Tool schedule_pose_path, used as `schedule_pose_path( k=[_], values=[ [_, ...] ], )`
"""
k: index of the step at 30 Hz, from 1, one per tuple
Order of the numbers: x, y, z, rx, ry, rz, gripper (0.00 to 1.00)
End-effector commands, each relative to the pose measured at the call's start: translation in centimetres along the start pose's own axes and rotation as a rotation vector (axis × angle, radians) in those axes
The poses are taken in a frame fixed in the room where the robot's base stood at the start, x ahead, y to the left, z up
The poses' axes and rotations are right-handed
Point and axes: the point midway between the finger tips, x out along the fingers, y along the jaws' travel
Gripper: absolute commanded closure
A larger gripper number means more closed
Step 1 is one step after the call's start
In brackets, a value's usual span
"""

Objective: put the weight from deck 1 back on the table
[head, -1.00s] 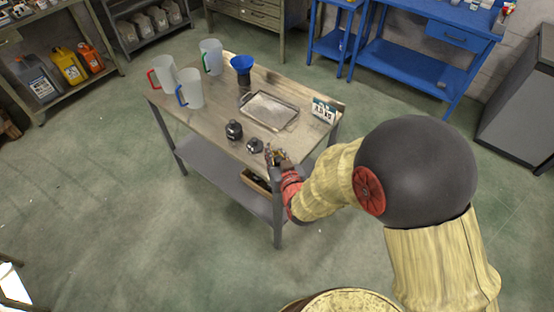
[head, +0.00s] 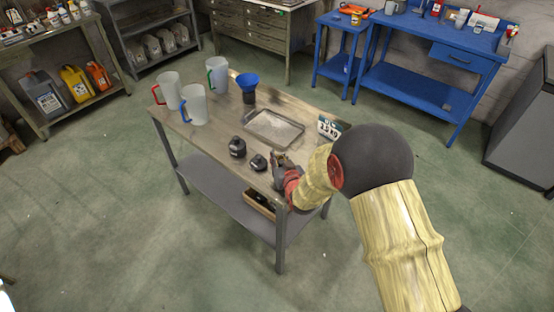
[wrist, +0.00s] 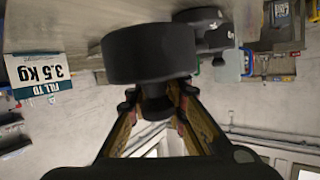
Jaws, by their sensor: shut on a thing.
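In the wrist view, which looks upside down, my gripper (wrist: 157,98) is shut on the knob of a dark round weight (wrist: 150,53). The head view shows my gripper (head: 279,163) at the table's near right edge, beside a small black weight (head: 258,162) that looks like the held one. Whether its base touches the tabletop I cannot tell. A larger black weight (head: 237,147) stands just to its left; it also shows behind the held weight in the wrist view (wrist: 208,22). Nothing in view is clearly marked as deck 1.
The table (head: 205,143) carries a metal tray (head: 274,128), several jugs (head: 194,105), a blue funnel (head: 248,84) and a sign reading 3.5 kg (wrist: 38,74). A wooden box (head: 259,204) is on the lower shelf. Blue benches (head: 424,95) stand behind; surrounding floor is clear.

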Motion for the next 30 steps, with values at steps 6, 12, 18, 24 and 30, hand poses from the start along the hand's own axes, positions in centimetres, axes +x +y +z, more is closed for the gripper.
schedule_pose_path(
  k=[6, 12, 18, 24, 30],
  values=[
    [0.9, 0.2, 0.1, 0.000, 0.008, 0.000, 1.00],
    [1.8, 0.5, 2.6, 0.000, 0.006, 0.000, 1.00],
    [1.9, 0.5, 3.0, 0.000, 0.009, -0.001, 1.00],
    [1.9, 0.5, 3.1, 0.000, 0.008, -0.001, 1.00],
    [1.9, 0.5, 3.6, 0.000, 0.001, 0.000, 0.81]
  ],
)
